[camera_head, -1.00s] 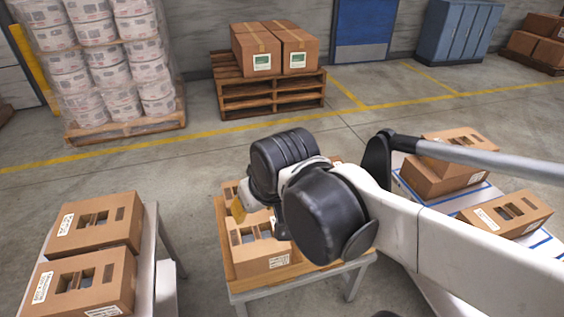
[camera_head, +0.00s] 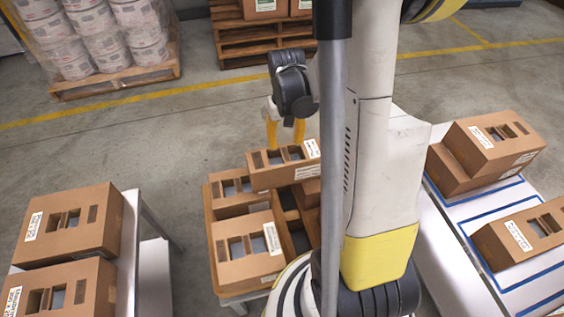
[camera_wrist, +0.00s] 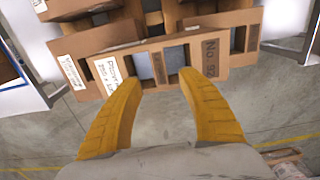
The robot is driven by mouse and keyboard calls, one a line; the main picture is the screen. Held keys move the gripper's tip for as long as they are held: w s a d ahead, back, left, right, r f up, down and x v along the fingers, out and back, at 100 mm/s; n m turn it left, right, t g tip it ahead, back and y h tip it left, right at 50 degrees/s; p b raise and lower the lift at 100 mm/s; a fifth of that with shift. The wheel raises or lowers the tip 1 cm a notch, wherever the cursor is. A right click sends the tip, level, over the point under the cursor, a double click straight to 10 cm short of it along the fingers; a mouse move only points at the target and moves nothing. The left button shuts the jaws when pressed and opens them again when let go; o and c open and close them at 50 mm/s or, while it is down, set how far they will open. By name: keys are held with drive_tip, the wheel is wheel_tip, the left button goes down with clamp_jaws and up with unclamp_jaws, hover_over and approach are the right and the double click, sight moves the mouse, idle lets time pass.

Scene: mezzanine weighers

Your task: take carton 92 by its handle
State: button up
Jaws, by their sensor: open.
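A brown carton (camera_head: 284,172) rests tilted on other cartons in the middle group, with two openings and a handle strip between them. In the wrist view this carton (camera_wrist: 207,88) bears a printed "No" and a number that I read only doubtfully as 92. Its handle strip (camera_wrist: 158,67) lies between the openings. My gripper (camera_head: 286,124), with yellow fingers, is open and above the carton's far side. In the wrist view the open fingers (camera_wrist: 159,82) point at the openings, one towards each side of the strip. I cannot tell whether they touch the carton. Nothing is between them.
More cartons (camera_head: 247,250) fill the wooden tray (camera_head: 211,218) under and around it. A left table (camera_head: 128,245) holds two cartons (camera_head: 70,222). A right table (camera_head: 455,232) with blue lines holds several cartons (camera_head: 490,140). Pallets stand behind. My arm hides part of the middle group.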

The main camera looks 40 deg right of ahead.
sight(286, 155)
drive_tip(key=f+b, duration=0.1)
drive_tip(key=f, duration=0.1)
drive_tip(key=f+b, duration=0.1)
drive_tip(key=f, duration=0.1)
drive_tip(key=f+b, duration=0.1)
drive_tip(key=f, duration=0.1)
drive_tip(key=shift+s+f, duration=0.25)
drive_tip(key=shift+f, duration=0.05)
drive_tip(key=shift+r, duration=0.1)
clamp_jaws()
